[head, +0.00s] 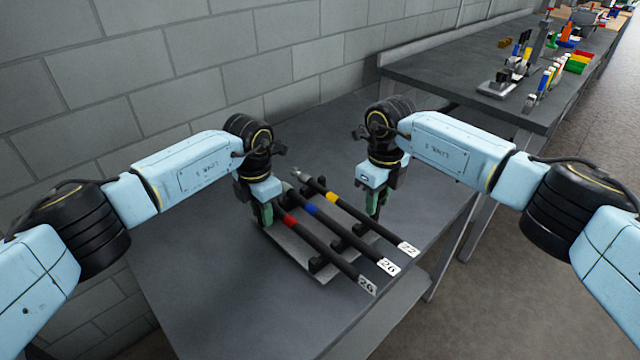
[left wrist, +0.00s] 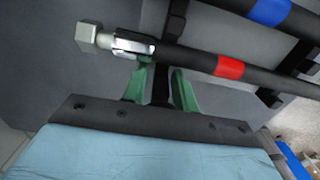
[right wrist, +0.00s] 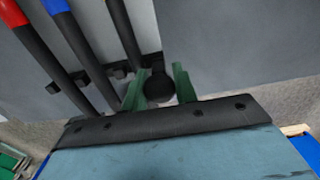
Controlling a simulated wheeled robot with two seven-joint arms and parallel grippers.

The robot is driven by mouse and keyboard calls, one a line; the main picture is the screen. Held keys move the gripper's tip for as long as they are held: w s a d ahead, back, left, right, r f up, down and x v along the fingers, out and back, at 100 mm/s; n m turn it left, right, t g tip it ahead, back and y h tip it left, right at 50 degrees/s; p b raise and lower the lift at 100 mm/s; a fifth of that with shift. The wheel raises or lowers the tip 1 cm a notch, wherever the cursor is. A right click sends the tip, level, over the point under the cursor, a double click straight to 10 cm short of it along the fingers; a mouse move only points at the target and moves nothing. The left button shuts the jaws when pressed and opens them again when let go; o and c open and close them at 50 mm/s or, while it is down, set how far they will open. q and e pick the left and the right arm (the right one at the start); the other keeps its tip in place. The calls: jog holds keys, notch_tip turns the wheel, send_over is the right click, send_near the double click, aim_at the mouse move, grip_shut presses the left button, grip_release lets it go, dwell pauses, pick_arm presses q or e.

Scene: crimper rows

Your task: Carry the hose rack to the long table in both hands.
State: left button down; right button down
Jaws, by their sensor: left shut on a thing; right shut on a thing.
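The hose rack (head: 293,257) is a flat grey plate with black supports at the near table. It carries three black hoses, banded red (head: 290,222), blue (head: 312,209) and yellow (head: 332,198), with white number tags at their near ends. My left gripper (head: 267,214) is shut at the rack's left side; in the left wrist view a black upright (left wrist: 160,86) stands between its green fingers. My right gripper (head: 374,206) is shut at the right side, its fingers around a black round-ended part (right wrist: 159,87). I cannot tell whether the plate touches the tabletop.
The rack is over a dark grey near table (head: 190,285) against a block wall. A long dark table (head: 440,72) stands beyond at the right, its near-left top bare. Crimping tools (head: 500,82) and coloured bins (head: 578,62) stand along it. Open floor lies at right.

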pick_arm(q)
jog(key=c, duration=1.5)
grip_release()
jog(key=shift+d+f, duration=0.1)
pick_arm(e)
jog(key=c, duration=1.5)
grip_release()
jog(key=shift+f, duration=0.1)
pick_arm(q)
jog(key=o, duration=0.4)
pick_arm(e)
jog(key=o, duration=0.4)
pick_arm(q)
notch_tip(320, 180, up, 12)
jog(key=shift+f, duration=0.1)
pick_arm(e)
jog(key=shift+r, duration=0.2)
notch_tip(320, 180, up, 12)
jog(key=shift+s+f, duration=0.1)
jog(key=shift+f, duration=0.05)
